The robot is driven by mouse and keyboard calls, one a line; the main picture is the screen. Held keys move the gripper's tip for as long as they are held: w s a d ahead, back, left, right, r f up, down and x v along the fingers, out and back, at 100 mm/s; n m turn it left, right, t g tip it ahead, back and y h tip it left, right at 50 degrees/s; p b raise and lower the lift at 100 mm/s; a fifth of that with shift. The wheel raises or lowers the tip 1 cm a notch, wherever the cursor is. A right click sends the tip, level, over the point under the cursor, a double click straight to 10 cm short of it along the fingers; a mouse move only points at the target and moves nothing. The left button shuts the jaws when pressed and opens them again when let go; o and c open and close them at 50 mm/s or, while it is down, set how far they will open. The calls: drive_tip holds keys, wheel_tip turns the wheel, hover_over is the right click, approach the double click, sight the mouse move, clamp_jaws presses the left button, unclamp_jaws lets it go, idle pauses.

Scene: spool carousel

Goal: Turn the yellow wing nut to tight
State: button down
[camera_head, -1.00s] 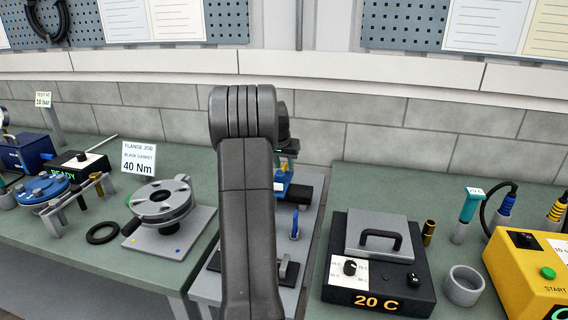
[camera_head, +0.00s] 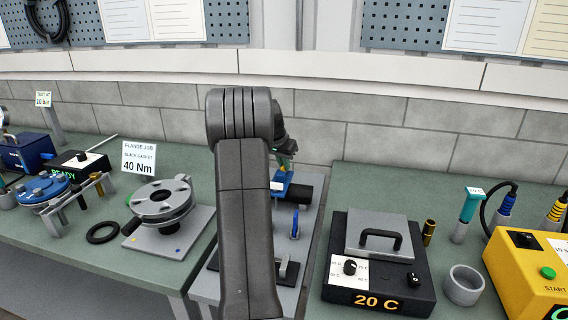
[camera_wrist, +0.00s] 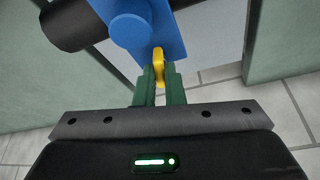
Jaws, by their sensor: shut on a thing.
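The yellow wing nut (camera_wrist: 158,62) shows in the wrist view, upright between the tips of my gripper's green fingers. My gripper (camera_wrist: 159,78) is shut on it. The nut sits at the lower edge of a blue block (camera_wrist: 168,28) with a round blue boss (camera_wrist: 131,28). In the head view the blue block (camera_head: 281,184) shows just right of my arm. My arm hides much of the grey fixture plate (camera_head: 207,284) there, and the nut is too small to make out in that view.
A black cylinder (camera_wrist: 68,27) lies beside the blue block. A blue upright lever (camera_head: 295,224) stands nearer on the fixture plate. The 20 C heater box (camera_head: 378,295) stands close on the right, and the flange assembly (camera_head: 160,203) on the left.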

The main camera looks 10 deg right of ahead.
drive_tip(key=m, duration=0.2)
drive_tip(key=m+g+h, duration=0.1)
drive_tip(key=shift+w+a+r+m, duration=0.1)
drive_tip(key=shift+w+m, duration=0.05)
drive_tip(key=shift+m, duration=0.25)
drive_tip(key=m+g+p, duration=0.1)
drive_tip(key=m, duration=0.2)
drive_tip(key=shift+w+m+h+p, duration=0.1)
drive_tip(key=shift+m+h+p, duration=0.2)
drive_tip(key=shift+p, duration=0.1)
drive_tip(key=m+g+p, duration=0.1)
drive_tip(key=m+p, duration=0.1)
drive_tip(key=m, duration=0.1)
drive_tip(key=shift+r+m+g, duration=0.1)
drive_tip(key=shift+m+g, duration=0.2)
drive_tip(key=shift+g, duration=0.1)
drive_tip(key=shift+w+m+g+p, duration=0.15)
drive_tip(key=shift+m+g+p, duration=0.45)
drive_tip(key=shift+m+p, duration=0.8)
drive_tip(key=shift+m+b, duration=0.3)
drive_tip(key=shift+m, duration=0.2)
drive_tip(key=c, duration=1.5)
unclamp_jaws()
